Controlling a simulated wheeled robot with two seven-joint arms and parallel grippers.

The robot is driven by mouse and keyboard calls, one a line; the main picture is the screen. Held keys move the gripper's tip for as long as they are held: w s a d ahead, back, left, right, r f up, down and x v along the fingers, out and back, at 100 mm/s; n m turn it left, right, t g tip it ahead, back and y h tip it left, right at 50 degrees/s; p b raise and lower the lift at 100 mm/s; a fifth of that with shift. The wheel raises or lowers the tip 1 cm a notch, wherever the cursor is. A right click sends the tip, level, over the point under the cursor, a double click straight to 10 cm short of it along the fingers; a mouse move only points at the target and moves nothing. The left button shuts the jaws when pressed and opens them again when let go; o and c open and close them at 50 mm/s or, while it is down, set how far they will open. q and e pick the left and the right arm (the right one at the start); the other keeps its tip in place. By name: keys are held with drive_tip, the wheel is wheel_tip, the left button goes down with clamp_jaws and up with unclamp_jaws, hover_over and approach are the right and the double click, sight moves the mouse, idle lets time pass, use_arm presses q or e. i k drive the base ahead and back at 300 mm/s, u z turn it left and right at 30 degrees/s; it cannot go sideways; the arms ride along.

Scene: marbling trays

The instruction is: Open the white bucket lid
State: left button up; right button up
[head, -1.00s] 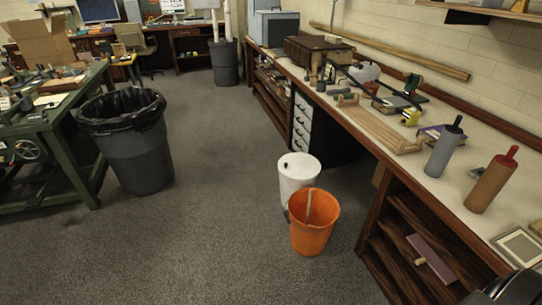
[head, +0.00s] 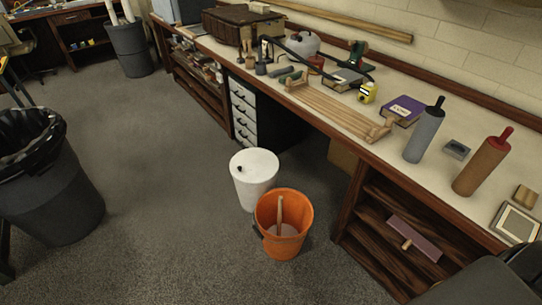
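The white bucket (head: 255,189) stands upright on the carpet, just behind an orange bucket. Its white lid (head: 254,164) sits on top and looks closed, with a small dark knob or hole near its left side. The orange bucket hides part of its lower front. My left gripper is not in view. A dark part of my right arm shows at the bottom right corner, but no gripper fingers can be made out.
The open orange bucket (head: 270,240) with a stick inside stands directly in front. The long workbench (head: 455,205) with shelves runs along the right. A black-lined bin (head: 60,205) stands at the left. Carpet between bin and buckets is clear.

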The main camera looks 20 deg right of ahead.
sight(254, 165)
drive_tip(key=z, duration=0.65)
drive_tip(key=i, duration=0.75)
drive_tip(key=z, duration=0.65)
